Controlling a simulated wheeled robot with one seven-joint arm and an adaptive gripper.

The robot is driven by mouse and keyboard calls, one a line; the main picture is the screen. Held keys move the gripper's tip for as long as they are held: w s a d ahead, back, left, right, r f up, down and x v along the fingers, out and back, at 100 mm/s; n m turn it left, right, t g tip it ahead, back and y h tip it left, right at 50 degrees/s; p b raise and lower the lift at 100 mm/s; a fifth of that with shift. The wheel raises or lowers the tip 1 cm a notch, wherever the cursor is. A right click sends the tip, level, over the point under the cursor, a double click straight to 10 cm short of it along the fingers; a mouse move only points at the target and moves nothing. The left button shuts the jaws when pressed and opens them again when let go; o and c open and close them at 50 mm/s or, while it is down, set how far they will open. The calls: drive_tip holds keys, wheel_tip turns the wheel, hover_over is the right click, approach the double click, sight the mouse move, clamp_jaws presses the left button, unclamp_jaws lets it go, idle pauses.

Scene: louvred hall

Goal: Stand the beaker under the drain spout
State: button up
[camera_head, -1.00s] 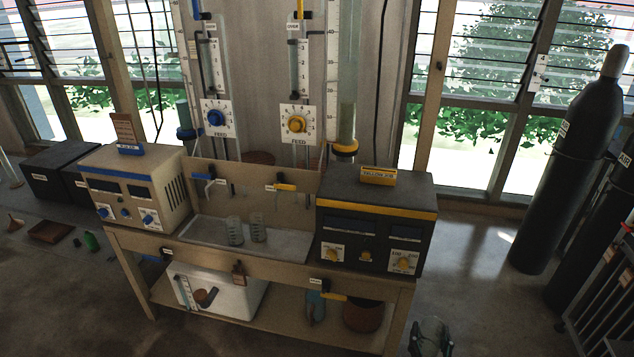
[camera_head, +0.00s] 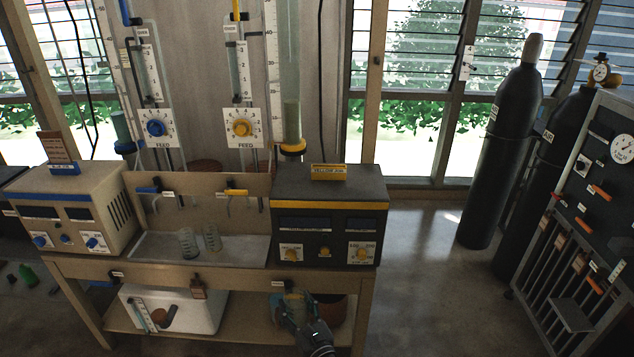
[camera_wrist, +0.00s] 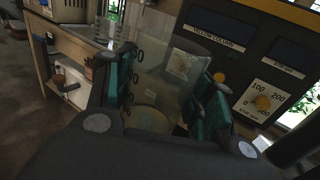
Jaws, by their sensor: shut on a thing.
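In the wrist view a clear beaker (camera_wrist: 165,85) with graduation marks is held between the teal fingers of my gripper (camera_wrist: 168,98). In the head view my gripper (camera_head: 296,308) is low in front of the bench's right part, with the beaker (camera_head: 295,299) between its fingers and hard to make out. A blue-handled tap (camera_head: 148,190) and a yellow-handled tap (camera_head: 236,193) are on the bench's backboard. Another blue handle (camera_head: 104,283) sits low on the bench front. I cannot tell which outlet is the drain spout.
Two glass vessels (camera_head: 187,243) (camera_head: 212,238) stand on the bench's pale tray (camera_head: 155,247). A dark yellow-trimmed unit (camera_head: 328,222) is at right, a cream unit (camera_head: 75,208) at left. A white bin (camera_head: 205,318) is on the lower shelf. Gas cylinders (camera_head: 505,150) stand far right; floor between is clear.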

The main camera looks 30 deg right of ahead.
drive_tip(key=d+r+m+h, duration=0.1)
drive_tip(key=d+r+h, duration=0.15)
drive_tip(key=d, duration=1.05)
drive_tip(key=w+d+r+b, duration=0.1)
drive_tip(key=d+r, duration=0.6)
drive_tip(key=d, duration=0.2)
wheel_tip(320, 180, up, 16)
drive_tip(key=p, duration=0.2)
hover_over(330, 190)
drive_tip(key=shift+a+r+y, duration=0.1)
drive_tip(key=shift+r+y, duration=0.1)
drive_tip(key=shift+y, duration=0.25)
drive_tip(key=shift+f+p, duration=0.8)
drive_tip(key=shift+f, duration=0.8)
drive_tip(key=shift+f, duration=0.15)
